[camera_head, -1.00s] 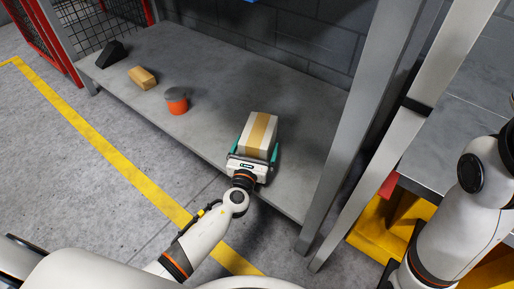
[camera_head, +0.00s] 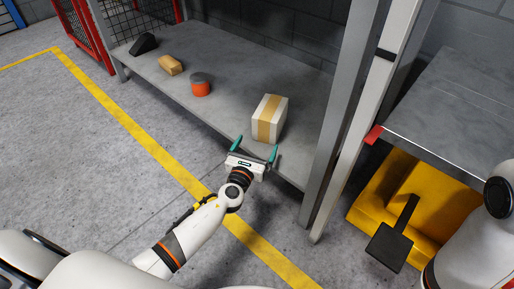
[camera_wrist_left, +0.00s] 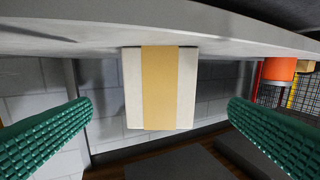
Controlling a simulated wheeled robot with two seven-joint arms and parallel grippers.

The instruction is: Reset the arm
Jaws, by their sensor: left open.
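My left gripper (camera_head: 254,152) is open and empty at the front edge of the grey shelf (camera_head: 228,108). Its two green fingers are spread apart. A white box with a tan tape band (camera_head: 270,118) stands on the shelf just beyond the fingertips, apart from them. In the left wrist view the box (camera_wrist_left: 160,88) shows between the two green fingers, with free space on both sides. My right arm shows at the right edge, but its gripper is not clearly in view.
An orange can (camera_head: 201,86), a tan block (camera_head: 171,65) and a black wedge (camera_head: 144,44) stand along the shelf to the left. A grey post (camera_head: 338,120) rises at the right. A yellow pallet or crate (camera_head: 418,200) sits under another grey surface. The floor is clear at left.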

